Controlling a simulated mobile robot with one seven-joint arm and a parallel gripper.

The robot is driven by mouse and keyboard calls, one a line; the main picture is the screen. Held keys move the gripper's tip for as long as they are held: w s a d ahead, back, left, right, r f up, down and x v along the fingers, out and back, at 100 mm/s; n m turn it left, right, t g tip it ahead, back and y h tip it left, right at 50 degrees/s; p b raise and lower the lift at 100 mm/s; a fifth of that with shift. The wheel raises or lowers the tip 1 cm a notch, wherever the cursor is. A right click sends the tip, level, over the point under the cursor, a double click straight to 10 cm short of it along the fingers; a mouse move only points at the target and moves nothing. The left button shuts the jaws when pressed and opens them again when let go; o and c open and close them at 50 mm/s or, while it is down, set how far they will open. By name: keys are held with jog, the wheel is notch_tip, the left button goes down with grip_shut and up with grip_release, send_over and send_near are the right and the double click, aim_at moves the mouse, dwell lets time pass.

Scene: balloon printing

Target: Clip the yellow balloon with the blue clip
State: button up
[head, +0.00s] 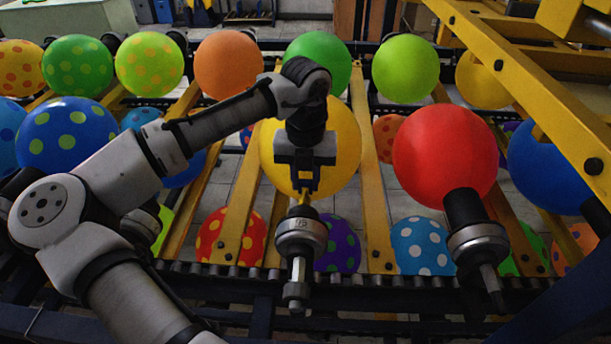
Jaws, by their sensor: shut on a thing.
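The large yellow balloon (345,140) is in the middle of the head view, behind my gripper. Its narrow yellow neck runs down into a metal nozzle (300,238) below. My gripper (304,188) points down in front of the balloon, just above the nozzle. Its jaws are shut at the balloon's neck. I cannot make out a blue clip anywhere; the spot between the fingers is small and dark, so a clip there could be hidden.
A red balloon (444,155) stands on another nozzle (478,245) to the right. Several other balloons fill the rows behind and below, between yellow bars (377,190). A slanted yellow beam (530,80) crosses the upper right. My arm comes in from the lower left.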

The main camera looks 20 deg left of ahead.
jog(key=shift+f, duration=1.25)
dwell(0.8)
jog(key=o, duration=0.9)
jog(key=shift+o, duration=0.2)
notch_tip(320, 180, up, 9)
jog(key=p, duration=0.8)
